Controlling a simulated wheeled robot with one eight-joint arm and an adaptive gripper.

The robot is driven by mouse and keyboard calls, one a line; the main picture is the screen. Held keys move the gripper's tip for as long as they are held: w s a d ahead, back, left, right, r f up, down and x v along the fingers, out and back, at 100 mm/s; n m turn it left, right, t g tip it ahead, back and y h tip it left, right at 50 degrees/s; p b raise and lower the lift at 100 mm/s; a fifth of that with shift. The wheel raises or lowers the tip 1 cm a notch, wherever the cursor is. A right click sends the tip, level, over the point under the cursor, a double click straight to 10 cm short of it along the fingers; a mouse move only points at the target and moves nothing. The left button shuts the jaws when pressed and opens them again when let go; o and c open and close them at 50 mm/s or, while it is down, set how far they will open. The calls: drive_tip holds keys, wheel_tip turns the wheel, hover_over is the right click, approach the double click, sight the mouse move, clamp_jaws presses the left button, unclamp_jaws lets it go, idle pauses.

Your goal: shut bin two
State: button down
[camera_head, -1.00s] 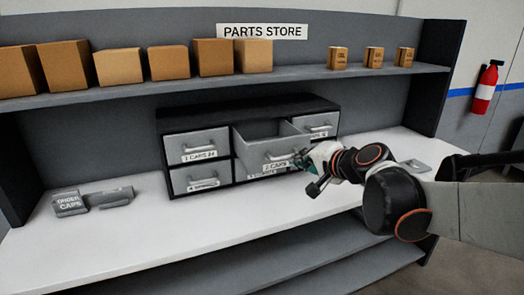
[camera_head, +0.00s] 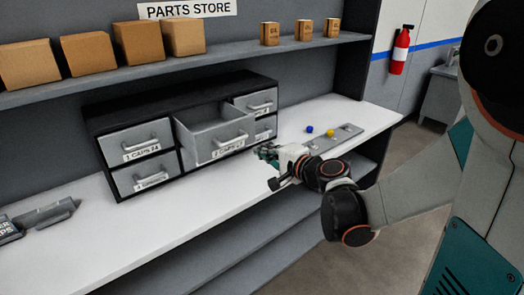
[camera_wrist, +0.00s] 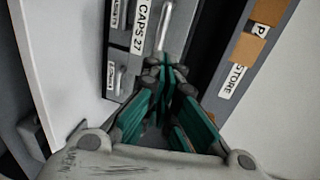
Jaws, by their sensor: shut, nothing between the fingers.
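Bin two (camera_head: 217,152) is the top middle drawer of the dark cabinet, labelled "2 CAPS" in the head view. It is pulled out, with its inside visible from above. Its front, with a "CAPS 27" label (camera_wrist: 142,22) and a bar handle (camera_wrist: 164,25), shows in the wrist view. My gripper (camera_head: 264,151) is just right of and in front of the drawer front. Its green fingers (camera_wrist: 165,75) are together and empty, pointing toward the handle in the wrist view. I cannot tell whether the fingertips touch the drawer.
The cabinet's other drawers, such as bin one (camera_head: 141,144), look shut. A shelf (camera_head: 200,62) with boxes runs above.

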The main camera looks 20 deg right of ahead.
sight(240, 140)
drive_tip(key=b+x, duration=0.2)
drive_tip(key=x, duration=0.8)
drive_tip(key=shift+w, duration=0.1)
drive_tip(key=r+x, duration=0.1)
drive_tip(key=x, duration=0.4)
drive_tip(key=r+x, duration=0.1)
drive_tip(key=x, duration=0.5)
drive_tip(key=r+x, duration=0.1)
drive_tip(key=x, duration=0.5)
drive_tip(key=shift+w+a+r, duration=0.15)
drive_tip(key=shift+w+r, duration=0.05)
drive_tip(key=shift+w, duration=0.05)
drive_tip(key=shift+r, duration=0.1)
drive_tip(key=shift+s, duration=0.15)
